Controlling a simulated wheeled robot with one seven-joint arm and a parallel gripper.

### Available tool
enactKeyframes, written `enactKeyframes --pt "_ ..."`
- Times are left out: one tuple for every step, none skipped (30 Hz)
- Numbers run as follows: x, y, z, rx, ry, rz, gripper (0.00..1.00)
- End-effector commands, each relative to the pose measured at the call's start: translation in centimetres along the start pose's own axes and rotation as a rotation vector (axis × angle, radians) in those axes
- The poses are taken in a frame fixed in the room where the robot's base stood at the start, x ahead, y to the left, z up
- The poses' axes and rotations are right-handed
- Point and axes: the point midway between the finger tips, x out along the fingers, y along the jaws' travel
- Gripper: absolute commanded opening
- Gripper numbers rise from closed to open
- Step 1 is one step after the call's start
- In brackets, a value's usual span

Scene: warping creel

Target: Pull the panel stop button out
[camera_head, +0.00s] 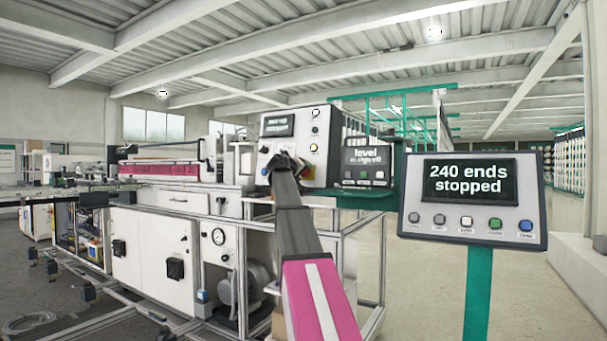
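The machine's control panel (320,161) is a pale box with a small dark screen (279,125) and a column of small buttons (315,131) on its right side. My gripper (284,162) is at the lower part of this panel, seen from behind along my arm. Its fingertips are small and dark, and I cannot tell whether they are open or shut, or whether they touch anything. The stop button is not clearly visible; my gripper covers part of the panel's lower face. A small reddish patch (308,172) shows just right of the gripper, too small to identify.
A dark display box (367,157) stands right of the panel on a green shelf (368,198). A nearer panel reading "240 ends stopped" (472,200) stands on a green post (478,295). The white machine cabinet (150,240) and metal frame lie left and below. Floor is open right of the frame.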

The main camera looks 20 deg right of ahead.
Motion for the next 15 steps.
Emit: enactKeyframes --pt "-0.01 0.0 0.0 0.0 0.0 0.0 0.53" --pt "-0.02 0.0 0.0 0.0 0.0 0.0 0.43" --pt "-0.02 0.0 0.0 0.0 0.0 0.0 0.3" --pt "-0.02 0.0 0.0 0.0 0.0 0.0 0.25" --pt "-0.02 0.0 0.0 0.0 0.0 0.0 0.25" --pt "-0.02 0.0 0.0 0.0 0.0 0.0 0.25" --pt "-0.02 0.0 0.0 0.0 0.0 0.0 0.25" --pt "-0.03 0.0 0.0 0.0 0.0 0.0 0.25" --pt "-0.05 -0.01 0.0 0.0 0.0 0.0 0.25" --pt "-0.07 0.0 0.0 0.0 0.0 0.0 0.25" --pt "-0.09 0.0 0.0 0.0 0.0 0.0 0.25" --pt "-0.14 0.0 0.0 0.0 0.0 0.0 0.25" --pt "-0.18 0.0 0.01 0.0 0.0 0.0 0.25" --pt "-0.23 0.0 0.01 0.0 0.0 0.0 0.25" --pt "-0.3 0.0 0.01 0.0 0.0 0.0 0.25"
